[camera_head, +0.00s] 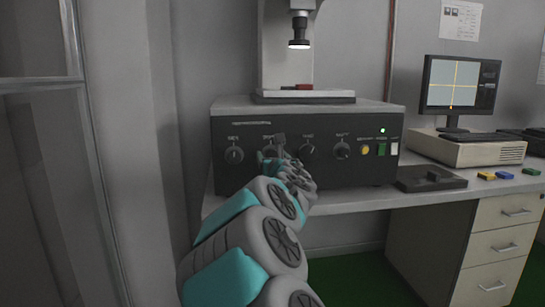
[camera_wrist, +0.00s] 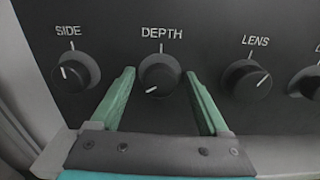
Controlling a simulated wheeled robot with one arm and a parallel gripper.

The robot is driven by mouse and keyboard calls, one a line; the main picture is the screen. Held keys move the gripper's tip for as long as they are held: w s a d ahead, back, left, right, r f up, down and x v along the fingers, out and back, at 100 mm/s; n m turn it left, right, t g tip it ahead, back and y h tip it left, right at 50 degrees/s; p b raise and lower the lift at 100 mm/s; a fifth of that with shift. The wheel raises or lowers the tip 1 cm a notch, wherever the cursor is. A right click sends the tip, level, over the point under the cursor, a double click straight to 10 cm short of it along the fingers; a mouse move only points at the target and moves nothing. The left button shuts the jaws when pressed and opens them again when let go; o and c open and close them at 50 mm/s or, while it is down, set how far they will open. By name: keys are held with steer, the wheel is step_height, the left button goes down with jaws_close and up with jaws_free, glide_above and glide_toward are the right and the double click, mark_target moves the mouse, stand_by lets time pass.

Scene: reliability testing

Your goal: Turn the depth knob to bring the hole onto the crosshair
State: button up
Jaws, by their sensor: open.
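The depth knob (camera_wrist: 160,75) is a round black dial with a white pointer line, under the label "DEPTH" in the wrist view. Its pointer aims down and to the left. My gripper (camera_wrist: 160,82) is open, with its green fingers on either side of the knob and a gap on each side. In the head view my gripper (camera_head: 279,148) is in front of the black control panel (camera_head: 240,180) and hides most of the depth knob. The monitor (camera_head: 458,85) at the right shows a yellow crosshair on grey. A small orange dot (camera_head: 451,106) sits near the bottom of the vertical line.
The side knob (camera_wrist: 75,72) is left of my fingers and the lens knob (camera_wrist: 246,80) is right. A lit microscope head (camera_head: 299,35) stands above the panel. A dark flat pad (camera_head: 430,180) and small coloured blocks (camera_head: 504,175) lie on the desk.

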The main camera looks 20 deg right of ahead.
steer(key=shift+c, duration=0.4)
jaws_close()
